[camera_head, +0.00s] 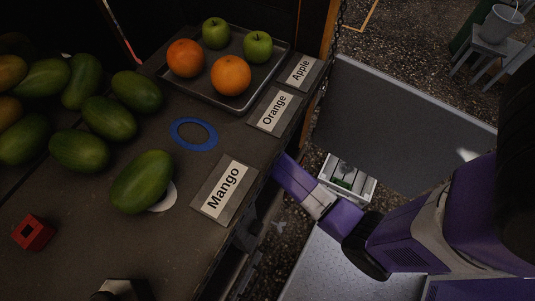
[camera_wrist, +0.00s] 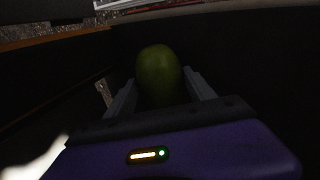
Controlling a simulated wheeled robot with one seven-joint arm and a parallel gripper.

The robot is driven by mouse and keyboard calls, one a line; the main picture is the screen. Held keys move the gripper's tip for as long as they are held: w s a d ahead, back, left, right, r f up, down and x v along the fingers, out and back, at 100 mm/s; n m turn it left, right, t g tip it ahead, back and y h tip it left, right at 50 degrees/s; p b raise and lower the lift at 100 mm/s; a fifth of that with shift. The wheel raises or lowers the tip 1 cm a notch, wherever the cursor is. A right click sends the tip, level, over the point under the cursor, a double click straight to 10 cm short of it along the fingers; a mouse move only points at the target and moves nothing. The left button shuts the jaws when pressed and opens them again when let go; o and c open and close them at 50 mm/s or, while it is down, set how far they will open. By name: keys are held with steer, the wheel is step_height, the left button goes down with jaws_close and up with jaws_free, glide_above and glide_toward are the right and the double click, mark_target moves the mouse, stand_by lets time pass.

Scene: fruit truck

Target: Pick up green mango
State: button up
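In the wrist view a green mango (camera_wrist: 158,72) sits between the two fingers of my gripper (camera_wrist: 160,84). The mango fills the gap and the fingers appear to press on its sides. Its lower end is hidden by the gripper body. In the head view my purple arm comes in from the right and passes out of sight at the table's front edge, so the gripper and this mango are hidden there. Another green mango (camera_head: 143,182) lies alone near the Mango label (camera_head: 223,188), beside a white disc (camera_head: 163,197). More green mangoes (camera_head: 108,118) lie in a group at the upper left.
A grey tray (camera_head: 217,105) with two oranges and two green apples stands at the back. Orange and Apple labels (camera_head: 274,112) line the table edge. A blue ring (camera_head: 194,134) and a red block (camera_head: 33,232) lie on the table. A white crate (camera_head: 347,178) stands beyond the edge.

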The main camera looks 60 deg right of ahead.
steer(key=c, duration=0.5)
steer(key=shift+o, duration=0.2)
